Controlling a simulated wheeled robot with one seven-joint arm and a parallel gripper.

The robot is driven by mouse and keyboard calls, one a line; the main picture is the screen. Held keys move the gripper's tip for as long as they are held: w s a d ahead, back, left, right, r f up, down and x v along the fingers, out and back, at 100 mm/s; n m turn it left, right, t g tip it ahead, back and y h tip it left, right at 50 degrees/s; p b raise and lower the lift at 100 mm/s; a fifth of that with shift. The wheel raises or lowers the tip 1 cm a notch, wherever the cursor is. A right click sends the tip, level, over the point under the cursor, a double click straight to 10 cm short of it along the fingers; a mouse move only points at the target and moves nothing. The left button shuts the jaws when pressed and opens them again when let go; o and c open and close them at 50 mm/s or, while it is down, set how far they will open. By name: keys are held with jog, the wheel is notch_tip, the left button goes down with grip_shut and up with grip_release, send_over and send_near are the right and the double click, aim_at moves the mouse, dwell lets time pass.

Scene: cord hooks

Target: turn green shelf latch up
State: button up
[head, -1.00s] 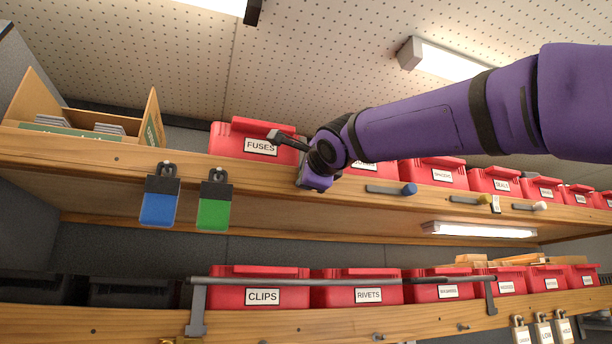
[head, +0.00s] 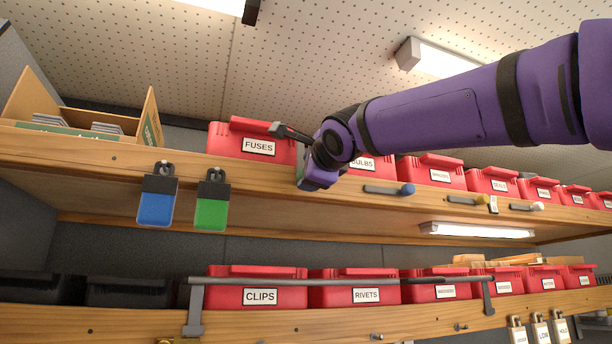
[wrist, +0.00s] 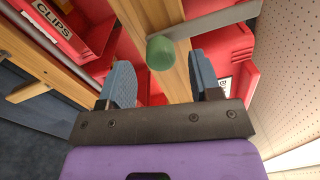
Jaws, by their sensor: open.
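The green shelf latch shows in the wrist view as a round green knob (wrist: 160,53) on a flat grey bar (wrist: 215,24). The bar runs from the knob to the upper right of that picture, in front of a red bin. My gripper (wrist: 161,66) is open, with one blue-grey finger on each side of the knob's line. The knob appears at or just beyond the fingertips; I cannot tell whether either finger touches it. In the head view my gripper (head: 318,178) is at the upper shelf's front edge by the FUSES bin and hides the green latch.
Along the upper shelf edge (head: 90,152) are latches with a blue knob (head: 408,189), a yellow knob (head: 483,199) and a white knob (head: 541,206). Blue (head: 156,206) and green (head: 211,212) tags hang to the left. Red bins (head: 225,138) line the shelf behind my gripper.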

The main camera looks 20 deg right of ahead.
jog(key=s, duration=0.7)
jog(key=shift+s+f, duration=0.2)
jog(key=shift+s, duration=0.15)
jog(key=shift+a, duration=0.1)
jog(key=s+d+f+n+g, duration=0.1)
jog(key=d+f+n+g, duration=0.15)
jog(key=f, duration=0.55)
jog(key=s+d+f+n+g+h, duration=0.15)
jog(key=f+n, duration=0.25)
jog(key=f, duration=0.4)
jog(key=s+d+f+n+g+y, duration=0.1)
jog(key=s+d+f+n+g, duration=0.15)
jog(key=f, duration=0.65)
jog(key=s+f+n+g, duration=0.3)
jog(key=s+f+n, duration=0.2)
jog(key=f, duration=0.5)
jog(key=s+f+n+g+y, duration=0.1)
jog(key=s+f+n+g, duration=0.2)
jog(key=f, duration=0.8)
jog(key=s+n, duration=0.2)
jog(key=n, duration=0.1)
jog(key=shift+s+d+f+g, duration=0.15)
jog(key=shift+s+d+g, duration=0.1)
jog(key=shift+s+g, duration=0.15)
